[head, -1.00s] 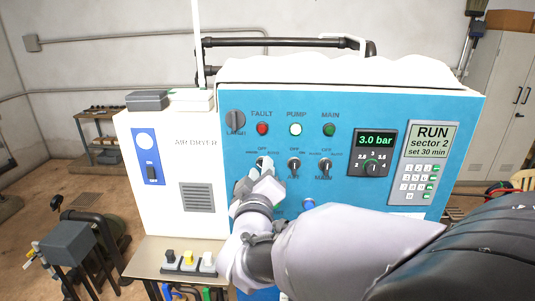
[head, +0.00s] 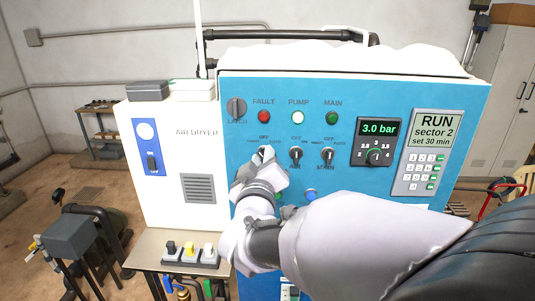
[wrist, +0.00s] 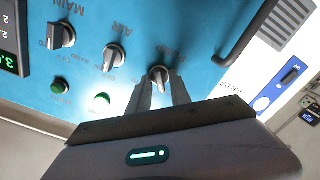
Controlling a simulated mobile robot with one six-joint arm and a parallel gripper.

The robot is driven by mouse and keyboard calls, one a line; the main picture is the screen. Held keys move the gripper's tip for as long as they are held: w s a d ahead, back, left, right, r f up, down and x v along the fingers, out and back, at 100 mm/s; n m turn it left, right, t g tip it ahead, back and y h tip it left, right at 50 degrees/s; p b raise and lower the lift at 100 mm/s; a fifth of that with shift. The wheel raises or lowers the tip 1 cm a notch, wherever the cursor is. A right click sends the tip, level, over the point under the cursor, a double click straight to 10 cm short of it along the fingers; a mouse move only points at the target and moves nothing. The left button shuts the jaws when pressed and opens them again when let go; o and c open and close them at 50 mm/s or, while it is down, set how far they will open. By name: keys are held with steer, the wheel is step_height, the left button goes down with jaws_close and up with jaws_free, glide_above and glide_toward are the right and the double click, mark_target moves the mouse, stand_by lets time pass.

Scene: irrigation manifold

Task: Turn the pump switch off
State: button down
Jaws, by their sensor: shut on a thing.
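The pump switch is a grey rotary knob (wrist: 158,74), leftmost in the row of three on the blue panel (head: 420,95). In the head view it is mostly hidden behind my gripper (head: 265,158). In the wrist view my gripper (wrist: 160,82) has its two fingers closed around the knob, one on each side. Its label is partly covered and hard to read there. The knob's exact pointing is unclear. The pump lamp (head: 298,117) above glows whitish green.
The air switch (head: 296,154) and main switch (head: 327,155) sit close to the right. A dark handle (wrist: 245,35) stands out near the panel edge in the wrist view.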

steer(key=shift+f+m+b, duration=0.1)
steer(key=shift+m+b, duration=3.4)
steer(key=shift+m, duration=0.1)
steer(key=c, duration=1.5)
jaws_free()
steer(key=shift+s, duration=0.1)
